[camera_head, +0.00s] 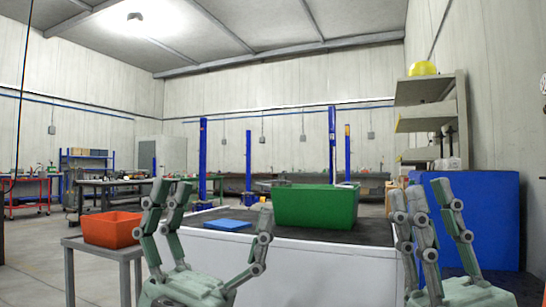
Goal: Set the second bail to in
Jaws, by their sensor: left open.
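I cannot make out any screw jack or bail in the head view. My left gripper (215,203) is at the lower left, fingers pointing up and spread apart, with nothing between them. It is in front of the near worktable (300,262). My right gripper (424,192) is at the lower right, also pointing up. A gap shows between its fingers and I see nothing held. It is in front of the table's right end.
A green bin (315,207) and a flat blue item (228,225) are on the worktable. An orange bin (111,229) is on a small stand at left. A large blue block (485,220) and shelves (425,116) with a yellow helmet (422,69) are at right. Open floor lies at left.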

